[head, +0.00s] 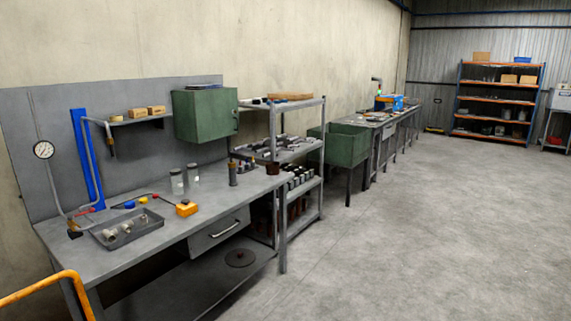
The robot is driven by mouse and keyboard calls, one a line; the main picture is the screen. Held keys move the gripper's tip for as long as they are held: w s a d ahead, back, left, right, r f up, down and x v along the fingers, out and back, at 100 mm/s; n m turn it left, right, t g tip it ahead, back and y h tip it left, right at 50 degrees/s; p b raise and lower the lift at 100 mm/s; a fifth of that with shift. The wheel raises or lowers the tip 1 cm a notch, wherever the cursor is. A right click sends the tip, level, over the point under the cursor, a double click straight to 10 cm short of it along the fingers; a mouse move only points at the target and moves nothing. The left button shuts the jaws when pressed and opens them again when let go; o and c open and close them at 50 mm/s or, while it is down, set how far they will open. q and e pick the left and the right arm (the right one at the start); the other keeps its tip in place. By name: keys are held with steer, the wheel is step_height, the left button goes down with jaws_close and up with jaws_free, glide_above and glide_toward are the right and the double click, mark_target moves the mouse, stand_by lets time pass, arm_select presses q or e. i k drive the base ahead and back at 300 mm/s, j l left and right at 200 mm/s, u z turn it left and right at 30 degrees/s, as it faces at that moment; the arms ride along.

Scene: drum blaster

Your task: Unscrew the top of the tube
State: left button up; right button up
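Several upright cylinders stand toward the right half of the grey workbench (130,259). Two are pale grey, jar-like cylinders, a nearer one (177,182) and one just behind it (193,173). A darker, slimmer tube (233,174) stands upright to their right, near the shelf rack. The tops are too small to make out, and I cannot tell which one is the task's tube. Neither of my grippers is in view.
A green cabinet (205,115) hangs above. A shelf rack (322,150) stands beyond. An orange bar (45,288) crosses the lower left. The floor (420,240) is clear.

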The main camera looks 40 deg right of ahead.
mark_target(232, 173)
steer(key=i+l+z, duration=0.65)
steer(key=i, duration=0.2)
steer(key=i+z, duration=0.35)
steer(key=i+l, duration=0.1)
steer(key=i, duration=1.7)
steer(key=l+z, duration=0.05)
steer(key=l, duration=0.05)
